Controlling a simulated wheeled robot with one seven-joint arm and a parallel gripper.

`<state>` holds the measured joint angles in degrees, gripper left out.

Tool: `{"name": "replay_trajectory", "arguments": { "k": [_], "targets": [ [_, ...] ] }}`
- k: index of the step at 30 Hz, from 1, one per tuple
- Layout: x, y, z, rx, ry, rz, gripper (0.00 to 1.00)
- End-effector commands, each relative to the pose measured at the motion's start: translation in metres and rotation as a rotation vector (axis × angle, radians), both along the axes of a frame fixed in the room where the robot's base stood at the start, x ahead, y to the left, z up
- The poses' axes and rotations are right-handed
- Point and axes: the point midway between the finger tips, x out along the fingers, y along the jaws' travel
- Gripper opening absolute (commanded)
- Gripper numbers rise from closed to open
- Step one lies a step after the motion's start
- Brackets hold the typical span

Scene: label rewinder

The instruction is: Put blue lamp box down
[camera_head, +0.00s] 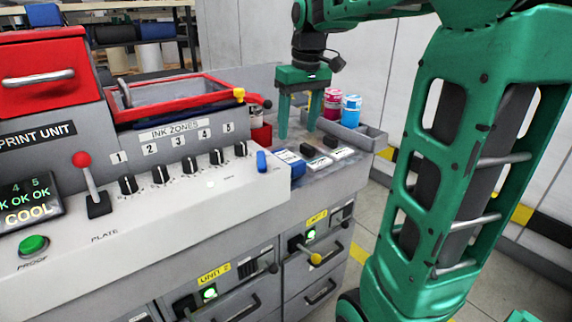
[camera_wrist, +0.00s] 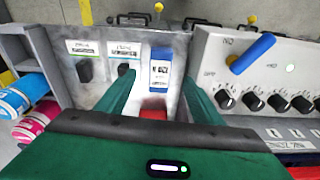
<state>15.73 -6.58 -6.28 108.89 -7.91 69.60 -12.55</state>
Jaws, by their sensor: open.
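The blue lamp box (camera_head: 290,160), blue with a white label, rests on the grey ledge (camera_head: 320,178) at the right end of the console. It also shows in the wrist view (camera_wrist: 161,66), just beyond the gap between my fingertips. My gripper (camera_head: 299,131) is green, points down over the ledge behind the box, and is open. In the wrist view my gripper's fingers (camera_wrist: 158,82) are spread with nothing held between them. Whether a fingertip touches the ledge I cannot tell.
Two black blocks (camera_wrist: 84,70) (camera_wrist: 123,69) sit beside the box by white labels. A red item (camera_wrist: 153,107) lies between my fingers. Pink and blue tubs (camera_head: 351,110) stand in a grey tray at the back. A blue lever (camera_wrist: 253,53) and knobs sit on the console.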

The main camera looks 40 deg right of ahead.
Motion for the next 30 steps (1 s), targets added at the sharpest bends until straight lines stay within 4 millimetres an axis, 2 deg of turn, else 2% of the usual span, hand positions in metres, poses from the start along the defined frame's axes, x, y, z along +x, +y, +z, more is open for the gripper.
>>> {"name": "replay_trajectory", "arguments": {
  "k": [1, 5, 13, 22, 30],
  "targets": [
    [0.011, -0.001, 0.005, -0.005, -0.005, 0.025, 0.61],
    [0.025, -0.001, 0.008, -0.008, -0.011, 0.061, 0.61],
    [0.031, 0.0, -0.029, -0.008, -0.01, 0.065, 0.61],
    [0.033, 0.002, -0.051, -0.007, -0.01, 0.067, 0.61],
    [0.037, 0.005, -0.087, -0.008, -0.01, 0.066, 0.61]
  ]
}}
